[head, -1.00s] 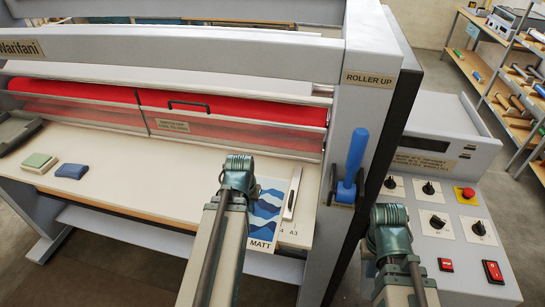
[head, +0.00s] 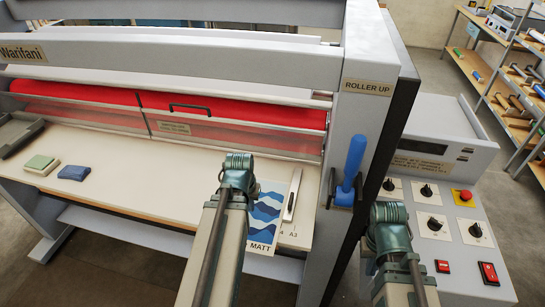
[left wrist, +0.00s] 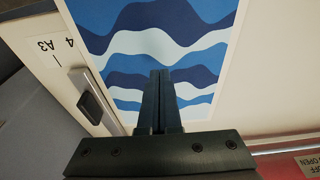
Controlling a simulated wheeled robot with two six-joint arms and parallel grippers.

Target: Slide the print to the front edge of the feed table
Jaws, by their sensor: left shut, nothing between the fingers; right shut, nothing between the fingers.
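The print (head: 264,210), with blue, light-blue and white waves, lies on the feed table (head: 130,172) near its right end. In the head view its near end, by the MATT lettering, reaches past the table's front edge; my left arm hides its left part. My left gripper (head: 238,162) is shut and empty over the print. In the left wrist view the shut fingers (left wrist: 161,88) point down over the wave pattern (left wrist: 150,45); I cannot tell whether they touch it. My right gripper (head: 388,213) is shut and empty in front of the control panel.
A side guide (head: 291,195) stands just right of the print, beside size marks. A clear guard with a handle (head: 189,106) and a red roller (head: 75,97) run behind. A blue lever (head: 354,160) stands at right. Two small blocks (head: 73,172) lie at left; the middle table is free.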

